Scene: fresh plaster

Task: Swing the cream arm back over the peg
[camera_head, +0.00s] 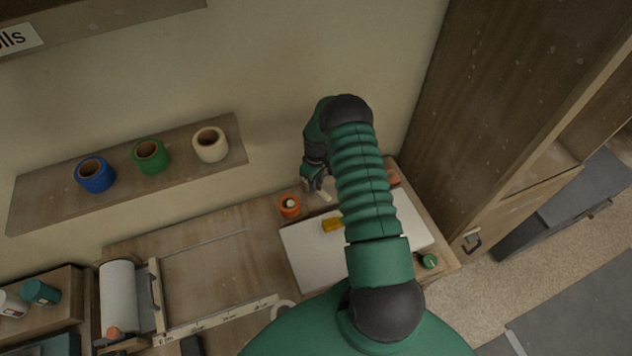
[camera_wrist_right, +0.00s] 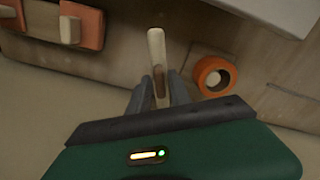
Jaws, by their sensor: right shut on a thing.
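The cream arm (camera_wrist_right: 156,52) is a short, narrow bar in the right wrist view. My right gripper (camera_wrist_right: 160,92) is shut on it, with one dark finger on each side. In the head view the cream arm (camera_head: 325,196) shows as a small pale piece just below my right gripper (camera_head: 317,185). An orange ring (camera_head: 290,206) with a pale round centre, which looks like the peg, stands beside it. In the wrist view the ring (camera_wrist_right: 203,66) and pale centre (camera_wrist_right: 216,79) are right of the cream arm, apart from it. My left gripper is out of view.
A white board (camera_head: 302,262) with a yellow piece (camera_head: 333,224) lies partly under my arm. Orange blocks (camera_wrist_right: 90,28) are left of the gripper. A wooden cabinet (camera_head: 490,100) stands at right.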

